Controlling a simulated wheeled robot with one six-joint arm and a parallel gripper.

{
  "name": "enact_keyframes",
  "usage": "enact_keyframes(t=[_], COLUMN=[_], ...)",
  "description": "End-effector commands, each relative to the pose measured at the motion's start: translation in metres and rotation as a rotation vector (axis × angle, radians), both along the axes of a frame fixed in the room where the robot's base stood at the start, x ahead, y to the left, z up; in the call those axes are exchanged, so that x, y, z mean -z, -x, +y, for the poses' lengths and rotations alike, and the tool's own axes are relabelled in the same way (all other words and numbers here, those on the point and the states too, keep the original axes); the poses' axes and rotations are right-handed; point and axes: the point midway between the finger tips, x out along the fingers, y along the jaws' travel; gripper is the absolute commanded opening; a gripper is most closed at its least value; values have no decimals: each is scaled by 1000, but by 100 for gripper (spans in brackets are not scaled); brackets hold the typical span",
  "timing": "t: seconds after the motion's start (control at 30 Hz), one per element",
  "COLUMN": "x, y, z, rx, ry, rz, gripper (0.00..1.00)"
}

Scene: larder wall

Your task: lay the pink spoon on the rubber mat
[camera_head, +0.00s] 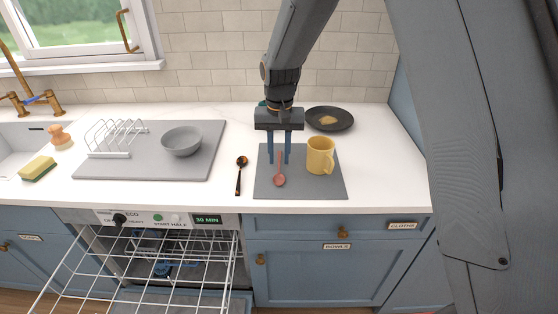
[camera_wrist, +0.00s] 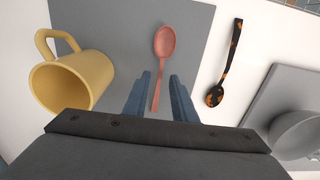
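The pink spoon (camera_head: 280,180) appears to lie on the square grey mat (camera_head: 320,188), bowl towards the counter's front edge. In the wrist view, the spoon (camera_wrist: 164,45) has its handle running between my fingers, with a gap on each side. My gripper (camera_head: 280,162) points down over the mat, open and holding nothing. It also shows open in the wrist view (camera_wrist: 158,85).
A yellow mug (camera_head: 320,156) stands on the same mat, right of the spoon. A dark spotted spoon (camera_head: 239,178) lies left of it. A larger grey mat (camera_head: 140,171) holds a rack and a grey bowl (camera_head: 181,143). The dishwasher rack (camera_head: 150,265) is pulled out.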

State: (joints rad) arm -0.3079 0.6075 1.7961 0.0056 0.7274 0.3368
Motion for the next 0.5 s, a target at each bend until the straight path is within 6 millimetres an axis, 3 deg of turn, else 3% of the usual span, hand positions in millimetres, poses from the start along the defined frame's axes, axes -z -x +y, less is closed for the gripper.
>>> enact_keyframes(t=[0.3,0.5], x=[-64,-92], y=[-1,0], z=[0,0], rx=[0,0], ry=[-1,-1], rz=[-5,-2], gripper=[24,24])
